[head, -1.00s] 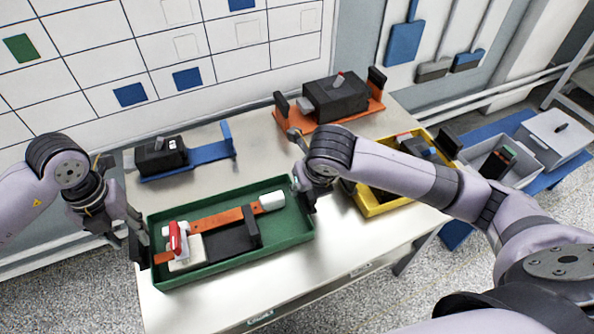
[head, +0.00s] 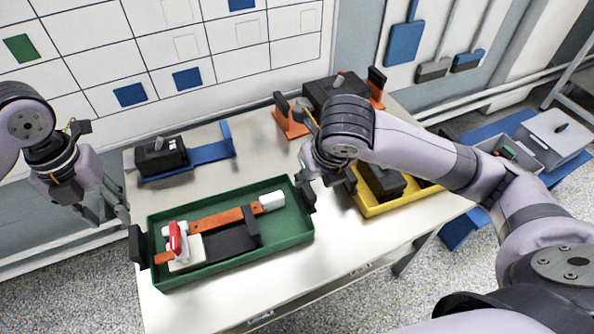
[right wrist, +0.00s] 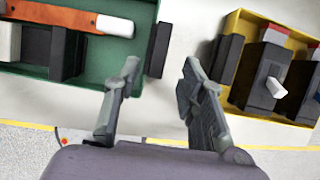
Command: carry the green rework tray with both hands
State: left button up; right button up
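The green rework tray (head: 285,241) lies flat on the table. It has a black handle (head: 138,246) on its left end and another (head: 306,194) on its right end. My left gripper (head: 105,212) is empty, up and left of the left handle, with its fingers apart. My right gripper (head: 325,182) is at the right end, partly hidden by its own arm in the head view. In the right wrist view my right gripper (right wrist: 160,75) has its fingers spread, with the right handle (right wrist: 157,50) ahead near the left finger. Nothing is between the fingertips.
The tray holds an orange bar (head: 215,220), a red-and-white switch (head: 178,240) and black parts. A yellow tray (head: 368,208) stands close right of my right gripper. A blue fixture (head: 205,155) and an orange fixture (head: 290,126) stand behind. The table front (head: 200,305) is clear.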

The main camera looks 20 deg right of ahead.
jog(key=v, duration=0.3)
jog(key=shift+s+r, duration=0.2)
jog(key=shift+r, duration=0.15)
